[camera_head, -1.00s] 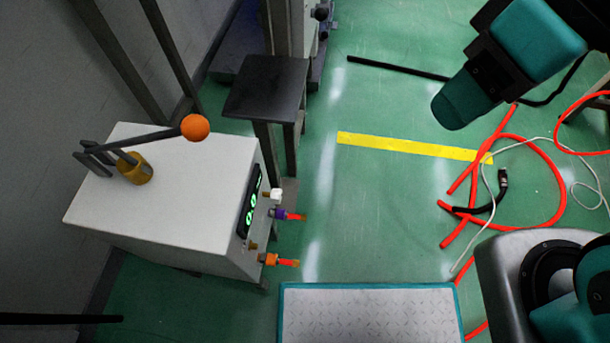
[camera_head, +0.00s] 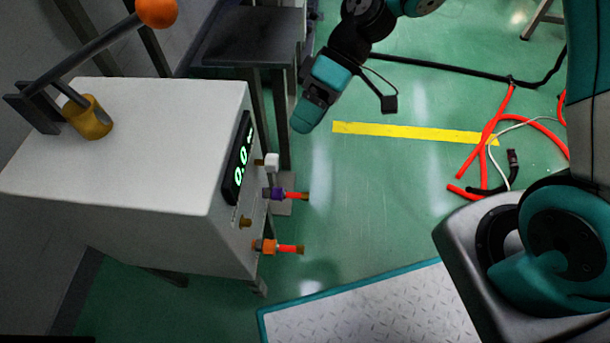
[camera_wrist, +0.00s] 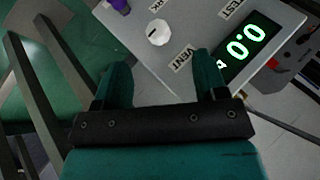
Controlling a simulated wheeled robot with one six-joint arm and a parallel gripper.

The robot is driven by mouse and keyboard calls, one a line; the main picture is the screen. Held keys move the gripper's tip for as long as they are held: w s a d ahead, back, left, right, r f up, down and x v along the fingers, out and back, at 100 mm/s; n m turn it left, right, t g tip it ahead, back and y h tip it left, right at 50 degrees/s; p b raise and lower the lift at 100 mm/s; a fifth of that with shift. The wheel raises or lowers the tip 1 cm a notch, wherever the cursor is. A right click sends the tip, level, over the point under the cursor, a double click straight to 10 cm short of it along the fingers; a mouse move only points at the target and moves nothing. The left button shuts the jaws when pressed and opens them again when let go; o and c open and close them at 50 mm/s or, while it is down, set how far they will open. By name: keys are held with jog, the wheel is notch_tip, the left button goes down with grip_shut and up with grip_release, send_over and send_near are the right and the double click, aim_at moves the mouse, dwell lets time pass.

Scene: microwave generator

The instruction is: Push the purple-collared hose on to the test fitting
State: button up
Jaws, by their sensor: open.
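The purple-collared hose (camera_head: 279,194) is a short red stub with a purple collar, at the front panel of the white box. A purple piece (camera_wrist: 118,4) shows at the top edge of the wrist view. A bare brass fitting (camera_head: 245,222) sits between the purple collar and the orange-collared hose (camera_head: 267,246); I cannot read its label, so cannot confirm it is the test fitting. My gripper (camera_head: 303,116) hangs above and right of the purple collar, apart from it. In the wrist view its two teal fingers (camera_wrist: 163,80) are spread with nothing between them.
The white box (camera_head: 150,120) carries a lit display (camera_head: 238,168), a white knob (camera_head: 272,162) and a lever with an orange ball (camera_head: 157,11). A dark table (camera_head: 250,38) stands behind it. Red hoses (camera_head: 490,130) lie on the floor at right.

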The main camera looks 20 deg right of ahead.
jog(key=y+b, duration=0.2)
jog(key=b, duration=0.2)
send_near(300, 193)
jog(key=w+a+f, duration=0.1)
jog(key=w+a, duration=0.1)
jog(key=a, duration=0.3)
jog(key=shift+n+g, duration=0.3)
jog(key=shift+g, duration=0.1)
jog(key=shift+b+x, duration=1.9)
jog(key=shift+x, duration=2.8)
jog(key=shift+s+d+f, duration=0.1)
grip_shut()
jog(key=shift+d, duration=0.3)
jog(key=shift+s+d+p, duration=0.2)
jog(key=shift+s+d, duration=0.05)
jog(key=shift+d, duration=0.4)
jog(key=shift+s+d+p, duration=0.15)
jog(key=shift+s+d, duration=0.1)
jog(key=shift+d, duration=0.35)
jog(key=shift+s+d+p, duration=0.2)
jog(key=shift+s+d, duration=0.05)
jog(key=shift+d, duration=0.4)
